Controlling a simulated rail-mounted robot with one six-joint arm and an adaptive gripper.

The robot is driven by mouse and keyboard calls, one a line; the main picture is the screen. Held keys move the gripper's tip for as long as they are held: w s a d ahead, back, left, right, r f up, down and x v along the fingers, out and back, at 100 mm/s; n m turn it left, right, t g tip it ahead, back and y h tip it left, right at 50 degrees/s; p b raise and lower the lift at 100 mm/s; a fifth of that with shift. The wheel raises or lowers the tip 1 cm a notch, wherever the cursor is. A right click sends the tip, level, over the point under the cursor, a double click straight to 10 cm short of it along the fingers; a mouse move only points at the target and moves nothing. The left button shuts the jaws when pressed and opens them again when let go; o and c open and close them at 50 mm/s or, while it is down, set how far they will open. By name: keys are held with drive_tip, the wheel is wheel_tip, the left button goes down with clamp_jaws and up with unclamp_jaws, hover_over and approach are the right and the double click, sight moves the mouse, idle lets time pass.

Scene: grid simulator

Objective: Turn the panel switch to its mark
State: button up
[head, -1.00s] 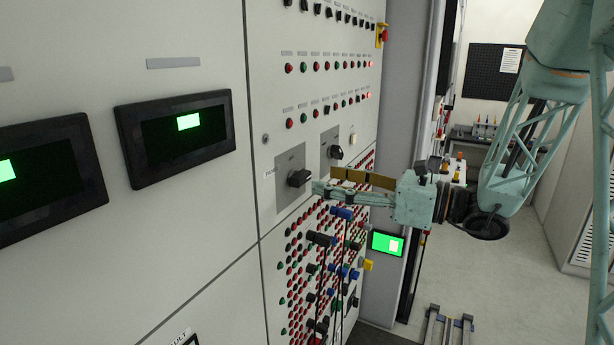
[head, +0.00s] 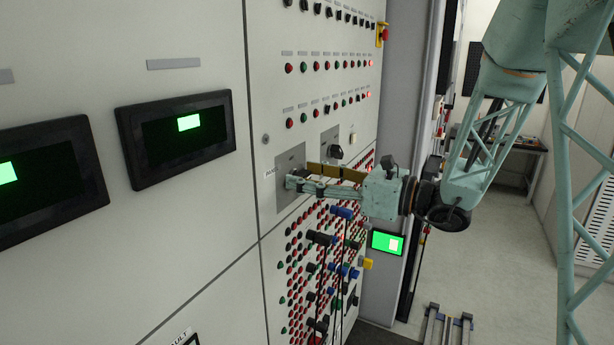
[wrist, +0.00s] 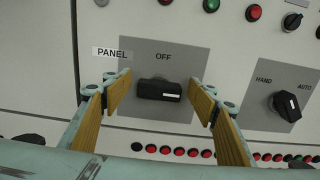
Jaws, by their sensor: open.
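The panel switch (wrist: 159,89) is a black knob on a grey plate (wrist: 165,57), with "PANEL" on a label to its left and "OFF" above it. Its handle lies roughly level in the wrist view, with a small white mark at its right end. My gripper (wrist: 160,98) is open, with one wood-coloured finger pad on each side of the knob and gaps between pads and knob. In the head view my gripper (head: 292,183) is at the plate (head: 290,160) and hides the knob.
A second black switch (wrist: 286,105), marked "HAND" and "AUTO", is close on the right. Rows of red and green buttons (wrist: 180,153) lie below. Blue and black plugs with hanging cables (head: 342,212) stick out below my gripper. Screens (head: 176,135) are on the left panel.

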drive_tip(key=c, duration=0.8)
drive_tip(key=shift+c, duration=0.2)
drive_tip(key=shift+f+n+b, duration=0.15)
drive_tip(key=shift+n+b, duration=0.85)
drive_tip(key=shift+b, duration=0.95)
drive_tip(key=shift+s+a+f+n+b, duration=0.1)
drive_tip(key=shift+s+f+n+b, duration=0.05)
drive_tip(key=shift+n+b, duration=2.65)
drive_tip(key=shift+s+a+f+n+b, duration=0.1)
drive_tip(key=shift+s+n+b, duration=0.1)
drive_tip(key=shift+n+b, duration=2.55)
drive_tip(key=shift+s+a+f+n+b, duration=0.1)
drive_tip(key=shift+s+f+n+b, duration=0.05)
drive_tip(key=shift+n+b, duration=2.65)
drive_tip(key=shift+m+b, duration=0.35)
drive_tip(key=shift+b, duration=0.1)
